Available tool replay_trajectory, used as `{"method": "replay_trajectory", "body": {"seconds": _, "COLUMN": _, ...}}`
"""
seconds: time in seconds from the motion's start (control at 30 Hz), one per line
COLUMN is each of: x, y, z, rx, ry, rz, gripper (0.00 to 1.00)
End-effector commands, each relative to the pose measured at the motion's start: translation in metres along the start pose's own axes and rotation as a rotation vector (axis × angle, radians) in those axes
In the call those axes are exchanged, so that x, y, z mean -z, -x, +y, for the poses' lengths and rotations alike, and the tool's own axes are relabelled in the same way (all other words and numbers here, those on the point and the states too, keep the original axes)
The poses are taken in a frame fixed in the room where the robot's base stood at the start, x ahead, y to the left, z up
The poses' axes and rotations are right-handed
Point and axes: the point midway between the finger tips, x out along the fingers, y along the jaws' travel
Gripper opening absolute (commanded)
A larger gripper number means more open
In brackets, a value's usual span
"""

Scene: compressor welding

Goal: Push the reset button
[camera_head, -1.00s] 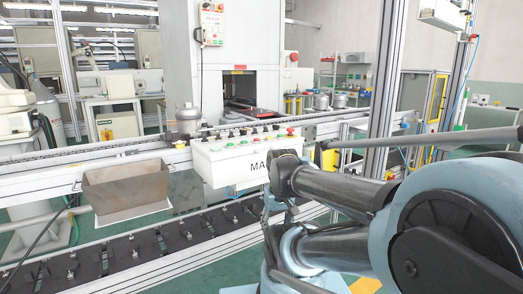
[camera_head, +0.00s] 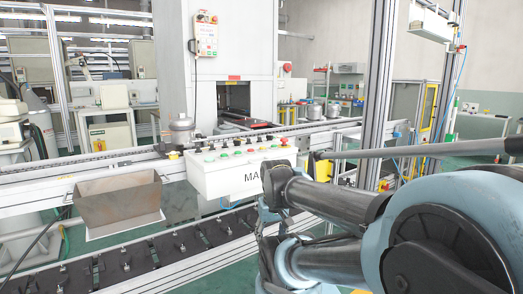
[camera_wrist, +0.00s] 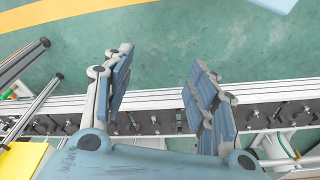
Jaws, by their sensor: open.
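The white control box (camera_head: 230,176) is mounted on the front of the conveyor in the head view. Its top carries a row of small buttons and switches, with several green ones, a yellow one and a larger red one (camera_head: 284,141) at the right end. I cannot tell which is the reset button. The front label reads "MA" before my arm hides the rest. My gripper (camera_wrist: 160,62) is open and empty in the wrist view, over the floor and a low rail, with no button between its fingers. In the head view, my arm covers the box's right end.
A metal tray (camera_head: 118,200) hangs on the conveyor left of the box. A low dark track (camera_head: 130,258) runs below. A vertical aluminium post (camera_head: 378,100) stands at the right. A control panel (camera_head: 206,38) hangs on the machine behind. Green floor (camera_wrist: 240,40) is clear.

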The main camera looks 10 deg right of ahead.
Motion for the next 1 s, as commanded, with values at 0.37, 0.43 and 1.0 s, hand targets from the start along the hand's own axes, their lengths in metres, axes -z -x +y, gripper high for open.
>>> {"method": "replay_trajectory", "body": {"seconds": 0.37, "x": 0.025, "y": 0.044, "z": 0.003, "rx": -0.001, "ry": 0.154, "rz": -0.004, "gripper": 0.00}}
{"method": "replay_trajectory", "body": {"seconds": 0.43, "x": 0.041, "y": 0.060, "z": 0.004, "rx": 0.000, "ry": 0.228, "rz": -0.011, "gripper": 0.00}}
{"method": "replay_trajectory", "body": {"seconds": 1.0, "x": 0.176, "y": 0.184, "z": 0.015, "rx": 0.032, "ry": 0.865, "rz": -0.072, "gripper": 0.00}}
